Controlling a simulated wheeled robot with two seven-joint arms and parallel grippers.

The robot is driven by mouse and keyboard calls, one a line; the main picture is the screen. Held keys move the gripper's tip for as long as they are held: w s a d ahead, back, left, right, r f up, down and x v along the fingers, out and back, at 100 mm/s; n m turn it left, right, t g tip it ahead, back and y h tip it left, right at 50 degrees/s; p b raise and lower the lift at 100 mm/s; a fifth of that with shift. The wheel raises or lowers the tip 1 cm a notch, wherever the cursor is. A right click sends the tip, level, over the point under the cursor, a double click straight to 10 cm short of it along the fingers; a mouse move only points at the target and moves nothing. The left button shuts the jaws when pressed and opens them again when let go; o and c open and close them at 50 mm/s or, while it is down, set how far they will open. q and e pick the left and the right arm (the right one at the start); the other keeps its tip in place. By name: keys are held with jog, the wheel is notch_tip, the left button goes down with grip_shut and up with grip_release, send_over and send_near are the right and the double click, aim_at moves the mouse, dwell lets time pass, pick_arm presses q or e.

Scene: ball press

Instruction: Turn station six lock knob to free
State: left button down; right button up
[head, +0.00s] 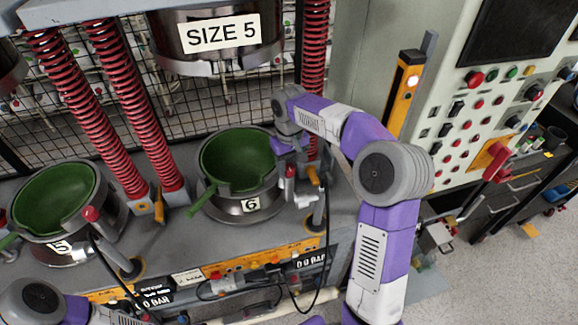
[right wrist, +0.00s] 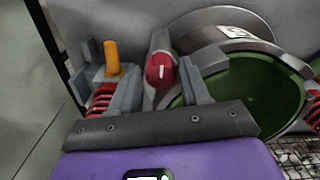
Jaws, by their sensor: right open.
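The station six lock knob (right wrist: 160,70) is red with a pale mark on its face and sits on a grey post. It also shows in the head view (head: 291,171), to the right of the green-lined pot labelled 6 (head: 250,205). My right gripper (head: 290,147) is just above the knob in the head view. In the right wrist view my right gripper (right wrist: 157,85) is open, with the knob showing in the gap between its fingers. I cannot tell whether a finger touches it. My left gripper is out of view.
An orange handle (right wrist: 112,57) stands close beside the left finger in the right wrist view. Red springs (head: 122,105) rise behind the bench. The size 5 press head (head: 218,35) hangs above pot 6. A control panel (head: 490,110) stands at right.

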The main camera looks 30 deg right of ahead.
jog(key=shift+f, duration=0.35)
jog(key=c, duration=0.8)
jog(key=shift+o, duration=0.2)
